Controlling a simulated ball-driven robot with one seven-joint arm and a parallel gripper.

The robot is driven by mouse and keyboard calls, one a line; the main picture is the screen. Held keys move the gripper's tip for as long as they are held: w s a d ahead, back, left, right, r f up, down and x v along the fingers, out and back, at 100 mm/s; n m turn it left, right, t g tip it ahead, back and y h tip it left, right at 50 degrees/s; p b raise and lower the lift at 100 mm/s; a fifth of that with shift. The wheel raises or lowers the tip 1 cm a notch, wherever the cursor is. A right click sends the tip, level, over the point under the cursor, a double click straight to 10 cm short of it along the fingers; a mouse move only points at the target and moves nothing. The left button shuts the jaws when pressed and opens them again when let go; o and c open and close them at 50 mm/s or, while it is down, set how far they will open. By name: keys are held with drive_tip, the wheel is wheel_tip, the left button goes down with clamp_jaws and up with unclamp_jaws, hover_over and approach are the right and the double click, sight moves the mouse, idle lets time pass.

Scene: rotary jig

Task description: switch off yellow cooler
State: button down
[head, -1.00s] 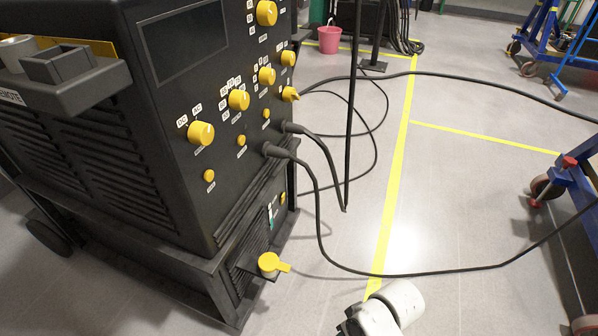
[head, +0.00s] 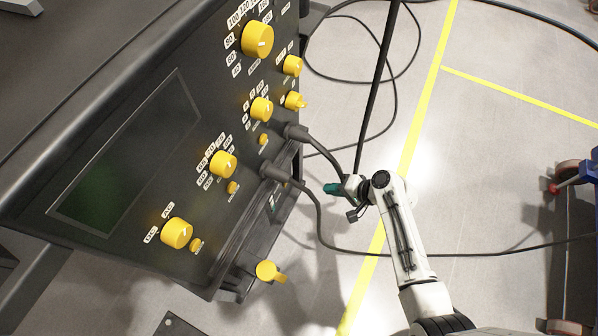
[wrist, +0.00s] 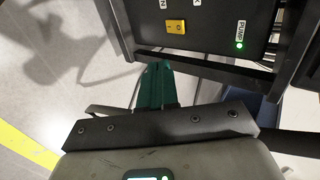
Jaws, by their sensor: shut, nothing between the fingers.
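The cooler is the dark lower unit under the welding machine (head: 120,130). In the wrist view its panel (wrist: 205,40) shows a yellow rocker switch (wrist: 176,27) at the top centre and a lit green lamp (wrist: 239,44) labelled PUMP to its right. I cannot tell which side of the switch is pressed. In the head view the switch is not clearly visible. My gripper (head: 332,188) has teal fingers and is shut and empty, in front of the machine's right side. In the wrist view my gripper (wrist: 155,82) points at the panel, with its tips below the switch and apart from it.
Several yellow knobs (head: 257,40) cover the machine's front. Black cables (head: 320,222) leave it close to my gripper. A dark upright pole (head: 380,80) stands behind my gripper. A yellow cap (head: 266,271) projects low at the front. Floor with yellow lines (head: 425,110) lies right.

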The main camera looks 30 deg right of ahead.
drive_tip(key=w+a+r+b+x, duration=0.1)
drive_tip(key=b+x, duration=0.4)
drive_tip(key=x, duration=0.7)
drive_tip(key=shift+w+a+r, duration=0.25)
drive_tip(key=shift+w+r, duration=0.15)
drive_tip(key=shift+w, duration=0.05)
drive_tip(key=shift+w+a+r, duration=0.15)
drive_tip(key=shift+w+a, duration=0.05)
drive_tip(key=shift+w, duration=0.05)
drive_tip(key=shift+r, duration=0.1)
